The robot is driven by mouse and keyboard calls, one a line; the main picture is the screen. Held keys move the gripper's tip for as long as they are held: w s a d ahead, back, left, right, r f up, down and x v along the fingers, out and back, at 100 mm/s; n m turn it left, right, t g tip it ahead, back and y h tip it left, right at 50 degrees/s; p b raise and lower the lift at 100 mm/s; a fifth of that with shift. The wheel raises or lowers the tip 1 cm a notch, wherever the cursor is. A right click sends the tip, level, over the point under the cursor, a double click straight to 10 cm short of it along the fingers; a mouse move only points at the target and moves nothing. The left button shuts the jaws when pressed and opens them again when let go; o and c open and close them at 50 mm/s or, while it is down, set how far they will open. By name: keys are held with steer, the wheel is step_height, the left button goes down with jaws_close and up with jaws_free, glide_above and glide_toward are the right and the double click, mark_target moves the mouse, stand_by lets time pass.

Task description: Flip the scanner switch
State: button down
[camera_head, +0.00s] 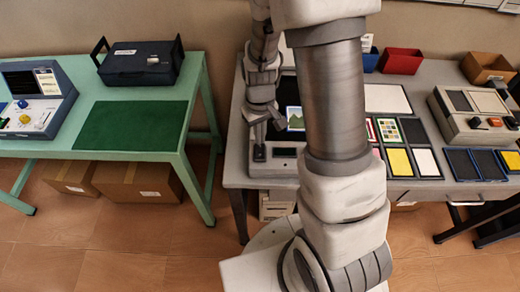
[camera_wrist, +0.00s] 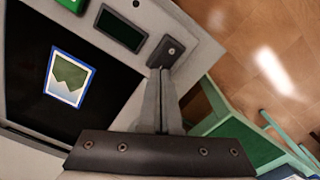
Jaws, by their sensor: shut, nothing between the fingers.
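The scanner (camera_head: 284,166) is a pale grey unit on the grey table, partly hidden by my arm in the head view. Its front panel holds a dark display (camera_wrist: 120,28) and the switch (camera_wrist: 166,52), a dark rocker in a dark plate near the panel's end. The switch also shows in the head view (camera_head: 259,154). My gripper (camera_wrist: 160,72) is shut and empty, its fingertips at the near edge of the switch plate. I cannot tell whether they touch it. In the head view my gripper (camera_head: 260,136) points down just above the switch.
A picture card (camera_wrist: 68,78) lies on the scanner's black bed (camera_wrist: 30,95). A green table (camera_head: 190,105) stands to the left, with a floor gap between. Colour cards (camera_head: 389,131), a red bin (camera_head: 401,61) and a grey control box (camera_head: 470,118) are to the right.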

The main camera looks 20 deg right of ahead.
steer(key=shift+f+b, duration=0.9)
steer(key=shift+f, duration=0.15)
stand_by(0.6)
steer(key=shift+r, duration=0.1)
steer(key=shift+r+p, duration=2.7)
steer(key=shift+r, duration=0.8)
steer(key=shift+r, duration=0.15)
step_height(320, 180, up, 7)
steer(key=t, duration=0.1)
glide_above(259, 148)
steer(key=s+r+m+t, duration=0.1)
steer(key=s+r+t, duration=0.15)
steer(key=r, duration=0.55)
steer(key=s+r+m+t, duration=0.1)
steer(key=s+r+t, duration=0.1)
steer(key=s+r, duration=0.8)
steer(key=shift+s+d, duration=0.25)
steer(key=shift+s, duration=0.15)
